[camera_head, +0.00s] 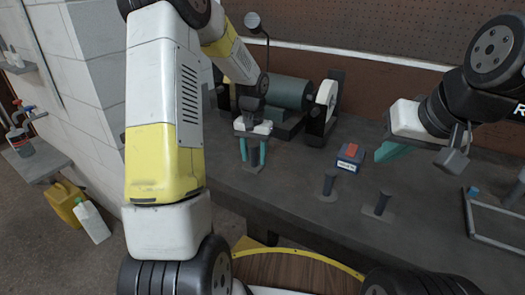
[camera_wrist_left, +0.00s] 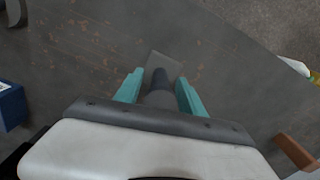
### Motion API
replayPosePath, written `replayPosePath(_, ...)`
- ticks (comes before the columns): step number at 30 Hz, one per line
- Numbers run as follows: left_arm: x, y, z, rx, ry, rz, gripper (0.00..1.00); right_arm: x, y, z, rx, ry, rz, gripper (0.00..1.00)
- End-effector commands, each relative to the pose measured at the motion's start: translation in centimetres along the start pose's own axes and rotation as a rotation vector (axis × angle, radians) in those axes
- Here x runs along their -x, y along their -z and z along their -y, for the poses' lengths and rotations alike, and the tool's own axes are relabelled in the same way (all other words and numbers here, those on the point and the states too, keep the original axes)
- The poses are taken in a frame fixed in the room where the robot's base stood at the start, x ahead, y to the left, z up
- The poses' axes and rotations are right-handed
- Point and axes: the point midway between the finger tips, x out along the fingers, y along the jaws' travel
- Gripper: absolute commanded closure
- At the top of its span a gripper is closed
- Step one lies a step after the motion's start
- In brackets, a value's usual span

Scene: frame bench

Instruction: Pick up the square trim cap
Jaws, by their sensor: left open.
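A dark grey piece with an upright post on a flat plate (camera_head: 253,168) stands on the bench under my left gripper (camera_head: 256,152). In the left wrist view the plate (camera_wrist_left: 160,60) looks square-cornered, and the post lies between the two teal fingers of the left gripper (camera_wrist_left: 160,95). The fingers are open, with gaps at both sides of the post. Two similar post pieces stand to the right, one nearer the middle (camera_head: 328,188) and one with a squarish plate (camera_head: 377,208). My right gripper (camera_head: 393,151) is above the bench at right; its finger opening is unclear.
A blue box with a red top (camera_head: 349,158) stands mid-bench. A bench grinder (camera_head: 290,93) is behind the left gripper. A grey frame (camera_head: 485,238) lies at the right edge, near a small blue item (camera_head: 473,191). The bench between the box and frame is mostly clear.

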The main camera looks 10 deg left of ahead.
Motion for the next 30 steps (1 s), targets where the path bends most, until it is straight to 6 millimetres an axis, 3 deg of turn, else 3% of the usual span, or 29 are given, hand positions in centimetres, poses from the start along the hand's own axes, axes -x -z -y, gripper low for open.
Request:
replayPosePath(4, 0.0, 0.0, 0.0, 0.000, 0.000, -0.001, 0.55, 0.0, 0.0, 0.0, 0.000, 0.000, 0.000, 1.00)
replayPosePath(11, 0.1, 0.0, 0.0, 0.000, 0.000, -0.001, 1.00, 0.0, 0.0, 0.0, 0.000, 0.000, 0.000, 1.00)
replayPosePath(23, 0.5, 0.1, 0.0, 0.000, 0.000, -0.003, 1.00, 0.0, 0.0, 0.0, 0.000, 0.000, 0.000, 1.00)
replayPosePath(30, 2.8, 0.1, 0.0, 0.000, 0.001, -0.005, 1.00, 0.0, 0.0, 0.0, 0.000, 0.000, 0.000, 1.00)
